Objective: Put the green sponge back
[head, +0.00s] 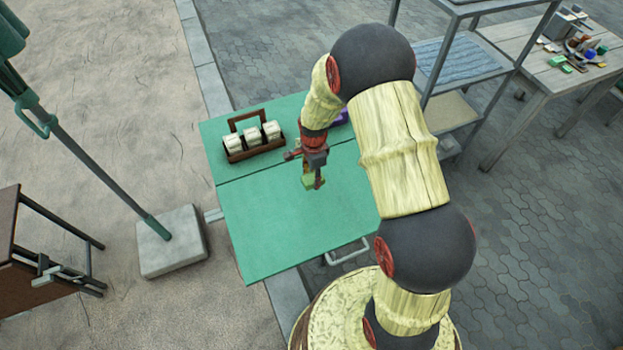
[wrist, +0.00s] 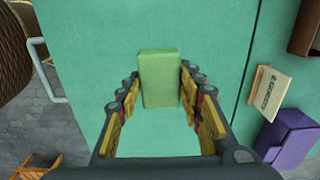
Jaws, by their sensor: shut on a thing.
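The green sponge (wrist: 160,78) is a pale green block between the fingers of my gripper (wrist: 158,92) in the wrist view. My gripper is shut on it, with its long side pointing forward from the fingers. In the head view my gripper (head: 313,183) hangs over the green table (head: 290,235), near its middle, and a little of the sponge (head: 307,182) shows at the fingertips. I cannot tell how high the sponge is above the tabletop.
The near tabletop is clear. A shelf (head: 452,50) and workbench (head: 540,75) stand at right.

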